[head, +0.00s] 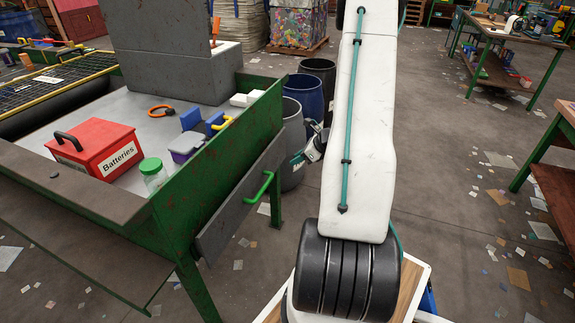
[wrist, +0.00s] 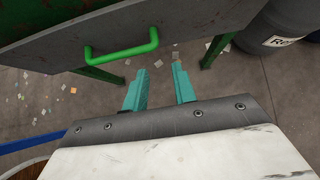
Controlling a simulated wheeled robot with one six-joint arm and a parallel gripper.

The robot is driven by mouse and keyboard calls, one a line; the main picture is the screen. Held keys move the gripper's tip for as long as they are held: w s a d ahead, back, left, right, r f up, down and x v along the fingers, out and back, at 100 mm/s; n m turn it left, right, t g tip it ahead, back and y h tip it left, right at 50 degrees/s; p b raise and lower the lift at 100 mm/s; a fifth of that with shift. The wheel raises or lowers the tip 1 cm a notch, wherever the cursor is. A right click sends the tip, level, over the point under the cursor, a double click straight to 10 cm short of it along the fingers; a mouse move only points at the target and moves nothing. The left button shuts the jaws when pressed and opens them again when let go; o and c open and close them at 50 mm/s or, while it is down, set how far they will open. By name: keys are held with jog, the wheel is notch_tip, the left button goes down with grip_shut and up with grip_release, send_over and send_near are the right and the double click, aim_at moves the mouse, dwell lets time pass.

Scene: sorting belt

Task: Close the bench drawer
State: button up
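The bench drawer shows its grey front (head: 228,216) on the green side of the bench (head: 196,175). The front stands out from that side; how far is hard to tell. Its green handle (head: 263,188) is a bar on the front. In the wrist view the drawer front (wrist: 205,22) fills the top, with the handle (wrist: 121,48) left of centre. My gripper (wrist: 162,76) is open and empty, its two teal fingers apart, below and right of the handle and not touching it. In the head view my gripper (head: 299,158) is beyond the handle, partly hidden by my arm.
On the bench are a red batteries box (head: 95,148), a green-lidded jar (head: 153,172) and a grey block (head: 170,50). Bins, one blue (head: 304,92) and one grey (head: 292,130), stand behind my gripper. Open littered floor (head: 450,170) lies to the right.

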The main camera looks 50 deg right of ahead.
jog(key=shift+o, duration=0.4)
notch_tip(320, 180, down, 6)
jog(key=s+a+m, duration=0.1)
jog(key=a, duration=0.1)
jog(key=shift+s+a+r+y, duration=0.15)
jog(key=shift+s+a+y, duration=0.15)
jog(key=shift+y, duration=0.1)
jog(key=m+t, duration=0.7)
jog(key=m, duration=1)
send_near(264, 185)
jog(key=w+f, duration=0.1)
jog(key=w, duration=0.2)
jog(key=shift+g+y, duration=0.3)
jog(key=shift+y, duration=0.1)
jog(key=x, duration=0.7)
jog(key=shift+f, duration=0.15)
grip_shut()
